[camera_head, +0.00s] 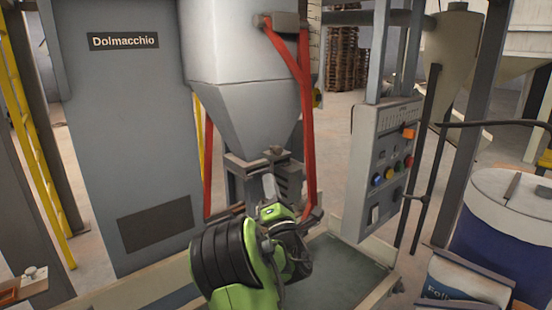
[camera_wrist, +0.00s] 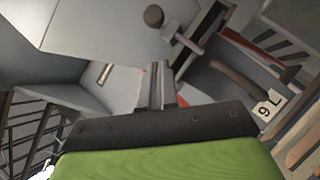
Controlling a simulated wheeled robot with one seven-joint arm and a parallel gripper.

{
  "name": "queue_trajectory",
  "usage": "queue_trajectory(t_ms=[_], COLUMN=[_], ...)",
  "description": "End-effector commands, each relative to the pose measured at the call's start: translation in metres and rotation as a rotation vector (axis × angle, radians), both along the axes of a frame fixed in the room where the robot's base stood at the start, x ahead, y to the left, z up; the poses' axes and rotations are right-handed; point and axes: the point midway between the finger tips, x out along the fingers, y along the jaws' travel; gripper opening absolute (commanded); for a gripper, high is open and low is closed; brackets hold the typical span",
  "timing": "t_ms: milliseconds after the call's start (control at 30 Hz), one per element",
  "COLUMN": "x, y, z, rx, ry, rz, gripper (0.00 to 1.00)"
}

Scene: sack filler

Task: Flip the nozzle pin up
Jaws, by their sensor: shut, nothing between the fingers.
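The nozzle (camera_head: 262,178) is the dark metal assembly under the grey hopper. In the wrist view, a pin with a round brown knob (camera_wrist: 154,16) and a short rod stands out beside a dark slotted bracket; it looks like the nozzle pin. A small knob (camera_head: 276,150) also shows in the head view at the nozzle's front. My gripper (camera_wrist: 160,72) is shut and empty, its fingertips below the knob in the wrist picture and apart from it. In the head view my gripper (camera_head: 269,184) is just in front of the nozzle, which it partly hides.
The grey hopper (camera_head: 245,80) stands above, with red straps (camera_head: 305,120) hanging beside it. A control panel (camera_head: 385,165) stands to the right. A brown handle (camera_wrist: 235,80) with a white numbered tag (camera_wrist: 268,105) lies right of my fingers. A blue drum (camera_head: 505,235) is far right.

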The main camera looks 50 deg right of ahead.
Motion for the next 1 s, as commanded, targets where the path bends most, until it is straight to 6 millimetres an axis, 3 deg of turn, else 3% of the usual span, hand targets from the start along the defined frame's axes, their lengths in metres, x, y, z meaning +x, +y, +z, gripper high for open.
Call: queue_trajectory(t_ms=[67, 333, 733, 1000], x=[0.014, 0.014, 0.014, 0.014], y=[-0.007, -0.033, -0.035, -0.035], z=[0.014, 0.037, 0.038, 0.074], rx=[-0.002, 0.001, 0.001, -0.001], ry=[0.001, 0.001, 0.000, 0.000], rz=[0.002, 0.000, 0.000, 0.001], gripper=[0.00, 0.00, 0.00, 0.00])
